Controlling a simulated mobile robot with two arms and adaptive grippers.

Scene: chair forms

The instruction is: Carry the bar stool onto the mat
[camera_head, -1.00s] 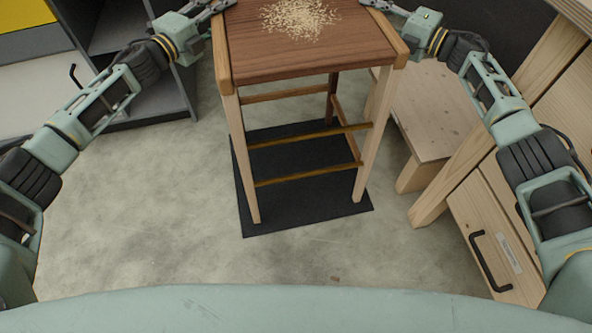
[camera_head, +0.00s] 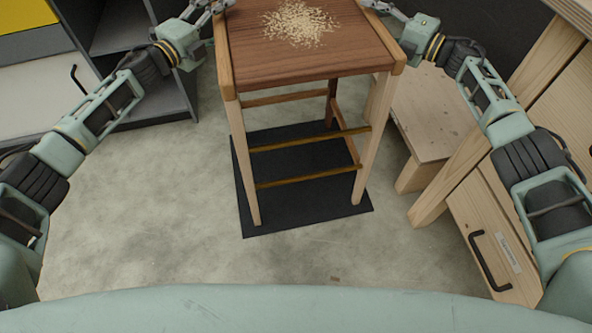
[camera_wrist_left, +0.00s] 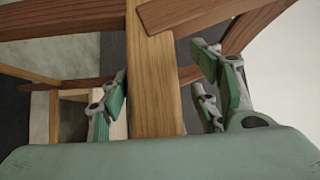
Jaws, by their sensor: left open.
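The bar stool (camera_head: 300,60) has a brown wooden seat and lighter wooden legs. It stands upright on the black mat (camera_head: 310,215); both front feet rest within the mat's edges, while the rear feet are hard to see. My left gripper (camera_head: 208,8) is at the seat's far left side. In the left wrist view, its open fingers (camera_wrist_left: 165,100) lie on either side of a light wooden post of the stool (camera_wrist_left: 155,70), with gaps beside it. My right gripper (camera_head: 378,8) is at the seat's far right side; its fingertips are partly hidden.
A pile of pale shavings (camera_head: 300,22) lies on the seat. A low wooden bench (camera_head: 430,110) and a wooden drawer unit (camera_head: 490,235) stand close on the right. A grey shelf (camera_head: 160,95) is at the left. The concrete floor (camera_head: 150,220) in front is clear.

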